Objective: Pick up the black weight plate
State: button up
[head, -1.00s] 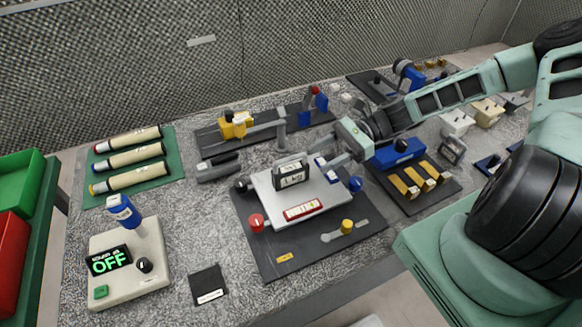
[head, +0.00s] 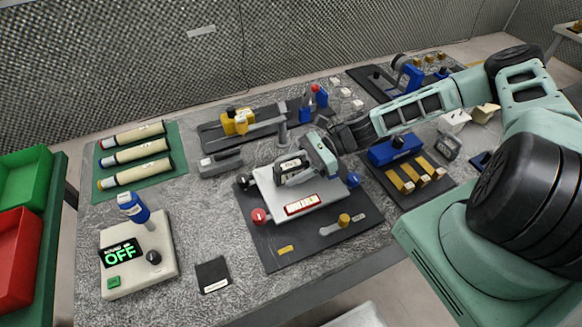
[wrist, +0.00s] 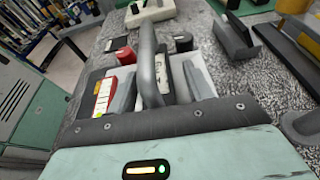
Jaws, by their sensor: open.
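The black weight plate (head: 291,166), a dark upright block with a white label, stands on a white platform (head: 325,207) in the middle of the bench. My gripper (head: 297,176) is low over the platform, right at the plate, with its jaws open.
A red knob (head: 259,216) and a yellow knob (head: 344,220) stand around the platform. A blue block with yellow prongs (head: 410,177) is close on the right. A box reading OFF (head: 150,268) and a small black pad (head: 213,275) are front left.

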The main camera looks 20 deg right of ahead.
grip_shut()
jog(key=shift+r, duration=0.1)
